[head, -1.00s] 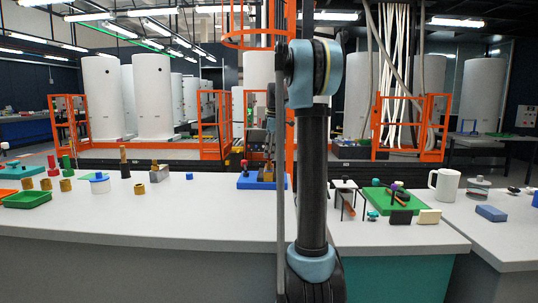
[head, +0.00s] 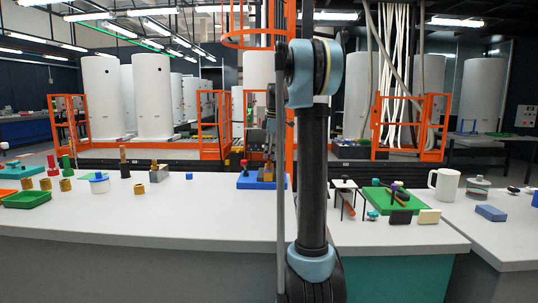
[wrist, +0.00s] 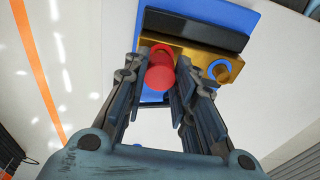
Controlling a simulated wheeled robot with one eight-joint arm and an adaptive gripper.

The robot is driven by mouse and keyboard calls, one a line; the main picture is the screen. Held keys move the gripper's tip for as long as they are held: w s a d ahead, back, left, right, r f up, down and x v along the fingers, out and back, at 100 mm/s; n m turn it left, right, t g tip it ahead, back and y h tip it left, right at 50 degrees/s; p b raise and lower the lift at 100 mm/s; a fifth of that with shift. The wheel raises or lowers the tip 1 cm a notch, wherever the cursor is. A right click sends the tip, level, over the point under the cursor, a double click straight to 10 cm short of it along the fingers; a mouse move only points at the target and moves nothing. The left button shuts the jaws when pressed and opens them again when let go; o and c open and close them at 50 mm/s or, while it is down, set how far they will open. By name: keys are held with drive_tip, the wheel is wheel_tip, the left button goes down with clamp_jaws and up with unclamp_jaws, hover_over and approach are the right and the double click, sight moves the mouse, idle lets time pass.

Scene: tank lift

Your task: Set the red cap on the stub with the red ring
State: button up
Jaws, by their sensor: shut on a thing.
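The red cap (wrist: 161,76) is between the two fingers of my gripper (wrist: 158,82) in the wrist view, and the fingers are closed on its sides. It is over the left part of a brass block (wrist: 194,55). Red shows just beyond the cap, but I cannot tell whether this is the red ring or part of the cap. A stub with a blue ring (wrist: 220,70) stands on the block's right part, apart from the fingers. The stub under the cap is hidden. In the head view the blue base (head: 250,184) is at the back edge of the white counter.
A black bar (wrist: 194,29) lies beyond the brass block on the blue base. A green board (head: 376,202) with tools lies right. The counter's middle front is clear.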

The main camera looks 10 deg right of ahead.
drive_tip(key=shift+f, duration=1.2)
drive_tip(key=o, duration=0.8)
drive_tip(key=shift+o, duration=0.2)
wheel_tip(320, 180, up, 12)
drive_tip(key=d, duration=0.1)
drive_tip(key=shift+d, duration=0.15)
drive_tip(key=shift+s+f, duration=0.1)
drive_tip(key=shift+s, duration=0.05)
